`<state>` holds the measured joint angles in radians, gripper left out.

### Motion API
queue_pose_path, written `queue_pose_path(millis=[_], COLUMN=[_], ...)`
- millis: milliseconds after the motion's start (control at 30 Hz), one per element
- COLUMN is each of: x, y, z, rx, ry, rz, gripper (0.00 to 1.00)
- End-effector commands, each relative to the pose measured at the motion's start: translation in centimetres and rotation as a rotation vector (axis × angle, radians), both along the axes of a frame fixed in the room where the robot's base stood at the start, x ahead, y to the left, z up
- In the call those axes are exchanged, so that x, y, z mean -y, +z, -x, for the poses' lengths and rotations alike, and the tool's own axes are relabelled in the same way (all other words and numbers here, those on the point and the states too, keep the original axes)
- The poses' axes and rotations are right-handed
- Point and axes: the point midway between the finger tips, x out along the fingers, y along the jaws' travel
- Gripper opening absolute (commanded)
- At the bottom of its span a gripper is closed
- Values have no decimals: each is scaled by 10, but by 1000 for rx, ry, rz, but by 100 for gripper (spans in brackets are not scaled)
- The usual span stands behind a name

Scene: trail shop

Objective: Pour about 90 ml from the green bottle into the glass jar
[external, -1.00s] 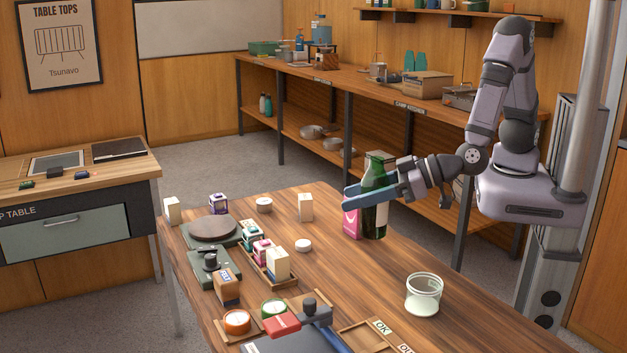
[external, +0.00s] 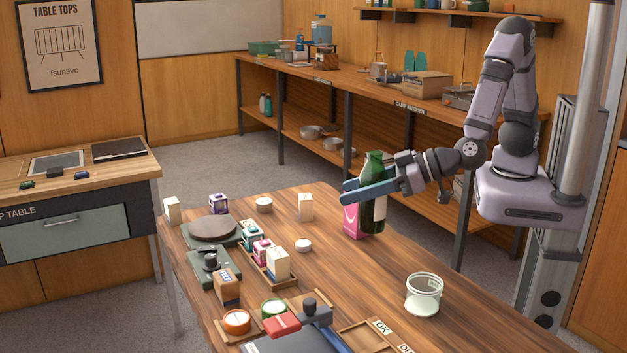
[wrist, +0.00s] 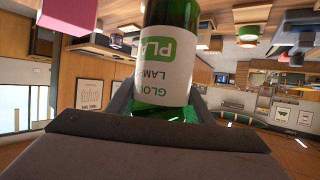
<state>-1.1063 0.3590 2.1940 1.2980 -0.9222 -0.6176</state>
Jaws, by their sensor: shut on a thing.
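The green bottle (external: 374,167) has a white label and stands nearly upright near the table's far right edge. My gripper (external: 372,190) is shut around its middle. In the wrist view the bottle (wrist: 170,95) fills the centre, between the fingers, with its label facing the camera. Whether its base touches the table is hard to tell. The glass jar (external: 424,295) stands upright on the table, nearer the camera and right of the bottle. It looks clear with a pale greenish tint, and I see no liquid level in it.
A pink box (external: 352,221) stands close beside the bottle on its left. A white box (external: 306,207) and white lid (external: 303,245) are farther left. The wood between bottle and jar is clear.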

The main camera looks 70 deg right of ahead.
Motion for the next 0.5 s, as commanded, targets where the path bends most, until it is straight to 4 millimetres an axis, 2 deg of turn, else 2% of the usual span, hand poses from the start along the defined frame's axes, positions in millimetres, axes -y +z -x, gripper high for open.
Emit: queue_pose_path(millis=[33,333,500], x=[3,25,36], y=[-7,-20,-20], z=[-3,-22,-31], rx=[3,3,4], ry=[-9,-68,-58], rz=[-4,-6,-7], gripper=[18,18,18])
